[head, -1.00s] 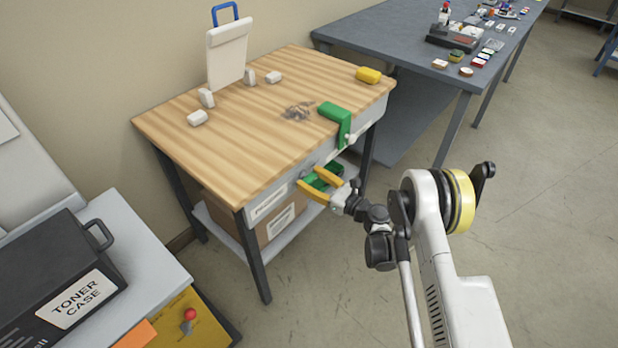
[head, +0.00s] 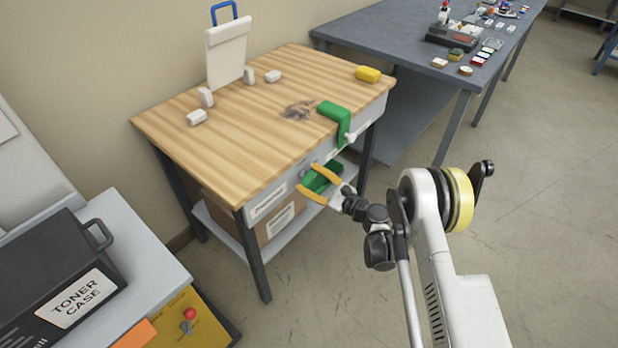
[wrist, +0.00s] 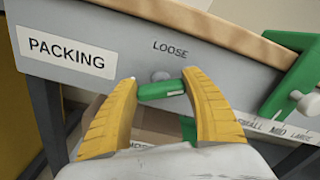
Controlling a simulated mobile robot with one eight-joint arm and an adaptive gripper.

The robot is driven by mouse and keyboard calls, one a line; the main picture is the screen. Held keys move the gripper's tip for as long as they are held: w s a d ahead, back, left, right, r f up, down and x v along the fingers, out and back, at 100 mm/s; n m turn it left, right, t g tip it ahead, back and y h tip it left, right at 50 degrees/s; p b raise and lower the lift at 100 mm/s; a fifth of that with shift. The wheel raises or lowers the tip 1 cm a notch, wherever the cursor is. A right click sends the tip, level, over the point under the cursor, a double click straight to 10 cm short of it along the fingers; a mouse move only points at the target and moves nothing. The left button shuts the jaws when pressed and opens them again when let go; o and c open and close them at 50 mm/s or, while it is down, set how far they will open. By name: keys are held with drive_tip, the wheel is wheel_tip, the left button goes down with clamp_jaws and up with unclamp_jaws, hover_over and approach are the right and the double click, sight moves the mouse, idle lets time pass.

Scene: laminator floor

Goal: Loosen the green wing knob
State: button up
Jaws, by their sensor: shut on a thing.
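The green wing knob (wrist: 165,90) is a short bar with a pale mark at its right part, in front of the grey front panel of the bench (wrist: 230,88). It lies nearly level in the wrist view, its right end slightly higher. My gripper (wrist: 161,88) is shut on it, a yellow finger at each end. A round grey boss (wrist: 160,76) shows just behind the knob, under the word LOOSE. In the head view my gripper (head: 306,177) is at the bench's front, where the knob is hard to tell from other green behind it.
A green bracket (wrist: 296,75) with a pale screw hangs over the bench edge to the right. A PACKING label (wrist: 66,50) is at the left. The wooden top (head: 230,120) carries several white blocks and a yellow block (head: 368,74). A box (head: 276,222) stands below.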

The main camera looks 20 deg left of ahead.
drive_tip(key=n, duration=0.6)
drive_tip(key=shift+s+a+f, duration=0.1)
drive_tip(key=n, duration=0.6)
drive_tip(key=shift+f, duration=0.1)
idle(0.4)
drive_tip(key=o, duration=1.2)
